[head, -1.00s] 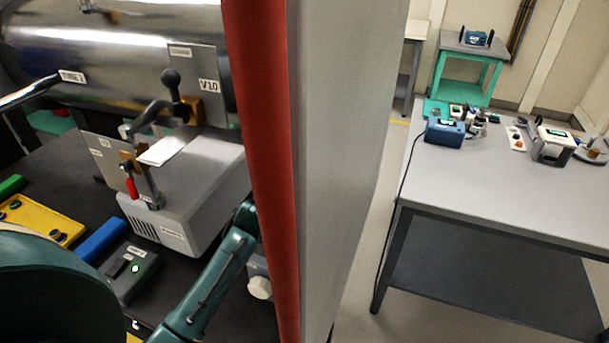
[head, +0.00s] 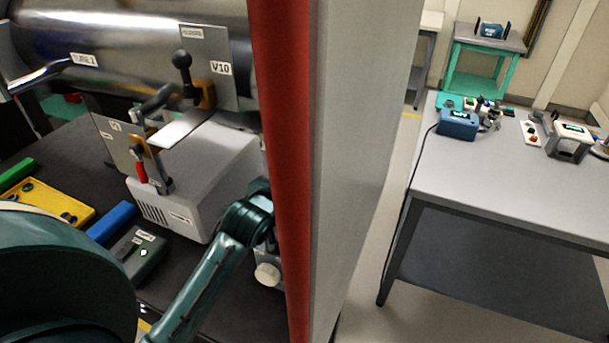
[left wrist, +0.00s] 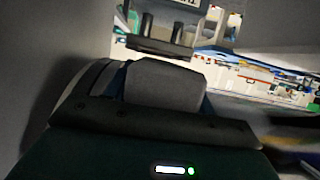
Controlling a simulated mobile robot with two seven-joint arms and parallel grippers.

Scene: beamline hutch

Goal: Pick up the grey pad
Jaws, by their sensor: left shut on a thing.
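A dark grey pad-like box (head: 137,258) with a label and a green diamond light lies on the black bench, next to a blue block. No gripper touches it in the head view. My left arm reaches up and right in the head view, and its gripper is hidden behind the red-edged partition. In the left wrist view my left gripper (left wrist: 163,30) has two dark fingers close together, shut on a grey thing (left wrist: 165,12) with a label, partly cut off at the top edge. I cannot tell whether this is the grey pad. My right gripper is not in view.
The red-edged partition (head: 345,130) stands close in the middle. Left of it are a grey machine (head: 190,185), a yellow box (head: 55,208) and a blue block (head: 112,222). Right of it, a grey table (head: 500,180) holds several devices, with its near part clear.

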